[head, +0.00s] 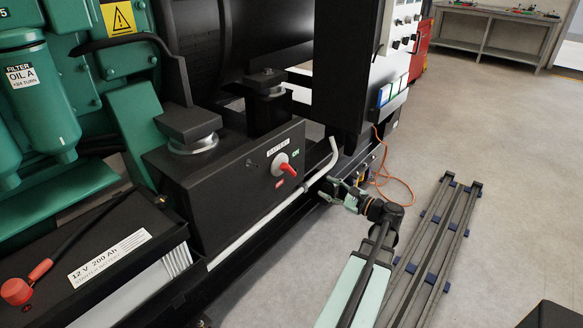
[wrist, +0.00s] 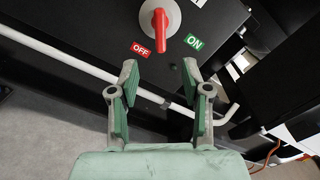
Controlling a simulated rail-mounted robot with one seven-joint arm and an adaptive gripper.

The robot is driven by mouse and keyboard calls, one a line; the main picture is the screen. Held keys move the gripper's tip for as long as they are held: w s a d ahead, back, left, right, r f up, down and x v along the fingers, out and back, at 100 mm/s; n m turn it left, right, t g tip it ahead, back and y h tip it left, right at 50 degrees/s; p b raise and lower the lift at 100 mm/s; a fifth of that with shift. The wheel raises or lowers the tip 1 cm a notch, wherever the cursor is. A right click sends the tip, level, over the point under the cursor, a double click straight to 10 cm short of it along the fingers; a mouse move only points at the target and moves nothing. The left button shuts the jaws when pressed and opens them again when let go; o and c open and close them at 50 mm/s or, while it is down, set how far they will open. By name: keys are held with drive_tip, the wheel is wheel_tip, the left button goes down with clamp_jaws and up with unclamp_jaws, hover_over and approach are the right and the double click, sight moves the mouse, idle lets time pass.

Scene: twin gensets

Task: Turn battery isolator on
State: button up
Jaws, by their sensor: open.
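The battery isolator (head: 284,165) is a red handle on a pale round base, on the sloping side of a black box. Its red handle (wrist: 161,30) points down in the wrist view, nearer the red OFF label (wrist: 141,49) than the green ON label (wrist: 193,42). The ON label (head: 295,153) and OFF label (head: 278,182) also show in the head view. My gripper (head: 328,188) is open and empty, to the right of the isolator and apart from it. In the wrist view, my gripper (wrist: 159,80) has its fingers spread below the handle, touching nothing.
A white pipe (head: 265,225) runs along the foot of the black box and bends up at its right end. A black cabinet (head: 345,60) stands to the right, with an orange cable (head: 400,187) below. A battery (head: 110,255) sits at lower left.

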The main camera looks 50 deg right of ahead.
sight(291, 170)
drive_tip(key=w, duration=0.5)
drive_tip(key=w+b, duration=0.1)
drive_tip(key=w, duration=0.5)
drive_tip(key=w+d+b, duration=0.1)
drive_tip(key=w, duration=0.5)
drive_tip(key=shift+w+f, duration=0.1)
drive_tip(key=c, duration=0.9)
